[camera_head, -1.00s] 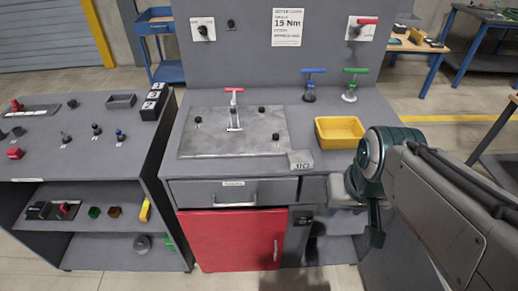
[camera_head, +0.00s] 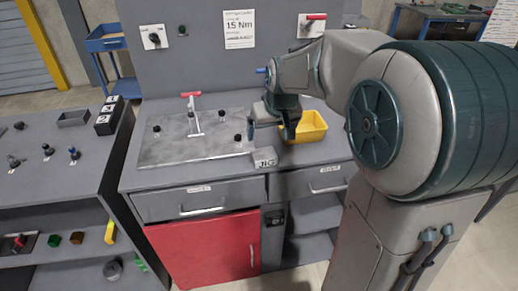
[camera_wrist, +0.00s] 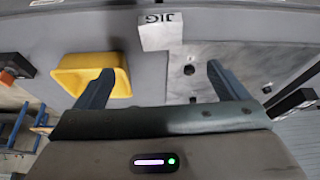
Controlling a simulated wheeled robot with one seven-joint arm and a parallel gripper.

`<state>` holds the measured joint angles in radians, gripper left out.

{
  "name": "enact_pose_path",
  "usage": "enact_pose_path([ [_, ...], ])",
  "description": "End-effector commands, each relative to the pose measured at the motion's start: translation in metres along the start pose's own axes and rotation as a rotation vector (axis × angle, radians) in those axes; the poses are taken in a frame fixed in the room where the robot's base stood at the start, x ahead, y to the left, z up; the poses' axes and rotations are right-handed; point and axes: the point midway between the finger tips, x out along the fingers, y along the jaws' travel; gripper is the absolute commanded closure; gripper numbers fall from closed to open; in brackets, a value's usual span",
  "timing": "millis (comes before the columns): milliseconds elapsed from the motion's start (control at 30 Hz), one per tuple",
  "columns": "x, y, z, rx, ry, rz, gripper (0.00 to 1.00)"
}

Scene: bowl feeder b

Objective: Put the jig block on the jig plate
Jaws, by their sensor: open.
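The jig block (camera_head: 264,157), a small light grey block lettered JIG, stands on the workbench top by the front right corner of the jig plate (camera_head: 172,146). The plate is a flat grey metal sheet with several black knobs and a red-handled clamp (camera_head: 192,108). My gripper (camera_head: 268,128) is open and empty, above the bench just behind the block. In the wrist view, the jig block (camera_wrist: 161,33) shows beyond and between my two fingertips (camera_wrist: 160,72), apart from both. The plate (camera_wrist: 212,62) lies on the right there.
A yellow bin (camera_head: 308,127) sits close to my gripper on the right; in the wrist view the bin (camera_wrist: 80,72) is behind the left finger. A side bench (camera_head: 45,165) with knobs stands left. An upright grey panel (camera_head: 185,70) bounds the back.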

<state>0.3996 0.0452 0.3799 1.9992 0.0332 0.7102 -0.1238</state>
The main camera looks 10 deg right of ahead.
Motion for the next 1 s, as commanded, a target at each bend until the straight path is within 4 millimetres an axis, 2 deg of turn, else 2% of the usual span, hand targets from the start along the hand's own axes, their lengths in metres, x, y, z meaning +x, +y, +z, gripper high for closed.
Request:
enact_pose_path([
  [400, 0.072, 0.000, 0.000, 0.001, -0.003, -0.003, 0.06],
  [667, 0.088, -0.001, 0.001, 0.000, -0.002, -0.002, 0.06],
  [1000, 0.131, -0.003, 0.004, 0.000, -0.001, -0.002, 0.06],
])
